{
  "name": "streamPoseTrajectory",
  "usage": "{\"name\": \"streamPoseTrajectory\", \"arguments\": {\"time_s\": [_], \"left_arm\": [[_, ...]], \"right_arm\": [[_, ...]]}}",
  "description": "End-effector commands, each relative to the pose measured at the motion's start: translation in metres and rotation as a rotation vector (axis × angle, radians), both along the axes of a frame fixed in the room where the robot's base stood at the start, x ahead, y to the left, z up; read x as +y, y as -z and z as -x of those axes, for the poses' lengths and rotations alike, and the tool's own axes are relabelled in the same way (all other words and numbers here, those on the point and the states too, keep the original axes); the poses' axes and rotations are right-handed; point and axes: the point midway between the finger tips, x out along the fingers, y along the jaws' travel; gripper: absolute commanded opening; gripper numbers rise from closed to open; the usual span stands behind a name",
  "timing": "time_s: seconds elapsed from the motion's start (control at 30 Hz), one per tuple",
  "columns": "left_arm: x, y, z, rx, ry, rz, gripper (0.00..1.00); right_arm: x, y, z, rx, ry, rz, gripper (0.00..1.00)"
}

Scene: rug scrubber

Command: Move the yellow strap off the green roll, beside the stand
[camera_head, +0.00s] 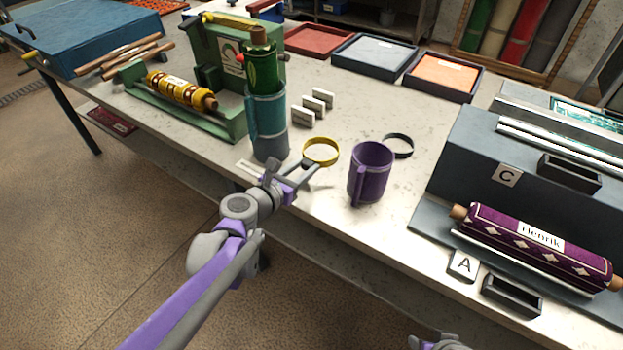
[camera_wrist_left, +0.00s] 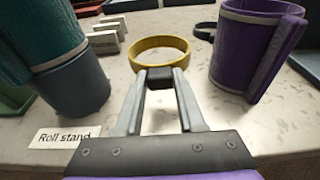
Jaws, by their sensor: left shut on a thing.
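The yellow strap (camera_head: 321,152) is a closed ring. It is off the green roll (camera_head: 261,66) and sits level, at or just above the table, right of the roll stand (camera_head: 268,125). The green roll stands upright in this teal and grey-blue cup-like stand. My left gripper (camera_head: 308,170) is shut on the near edge of the strap. In the left wrist view the strap (camera_wrist_left: 160,58) shows at the fingertips (camera_wrist_left: 159,80), and the stand (camera_wrist_left: 75,88) is to the left. I cannot tell whether the strap touches the table.
A purple mug-like holder (camera_head: 369,175) stands close right of the strap, with a dark ring (camera_head: 399,146) behind it. Several white blocks (camera_head: 313,105) stand behind the stand. A grey bench with a purple roll (camera_head: 540,244) is at right. Part of my right arm shows at the bottom edge.

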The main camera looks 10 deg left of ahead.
Motion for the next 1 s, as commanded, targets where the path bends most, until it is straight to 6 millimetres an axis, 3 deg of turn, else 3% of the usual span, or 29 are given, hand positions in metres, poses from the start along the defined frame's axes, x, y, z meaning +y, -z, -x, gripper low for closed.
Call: {"name": "streamPoseTrajectory", "arguments": {"time_s": [0.37,0.73,0.77,0.9,1.0], "left_arm": [[0.0,0.042,0.0,0.001,0.0,0.0,0.0],[0.0,0.046,0.0,0.0,0.0,0.0,0.0],[0.0,0.047,0.0,0.0,0.0,0.0,0.4],[0.0,0.046,0.0,0.0,0.0,0.0,0.65],[0.0,0.046,0.0,0.0,0.0,0.0,0.68]], "right_arm": [[0.0,0.015,0.0,0.005,0.0,0.0,0.5],[0.0,0.017,0.0,0.006,0.0,0.0,0.5],[0.0,0.017,0.0,0.006,0.0,0.0,0.5],[0.0,0.017,0.0,0.006,0.0,0.0,0.5],[0.0,0.017,0.0,0.006,0.0,0.0,0.5]]}}
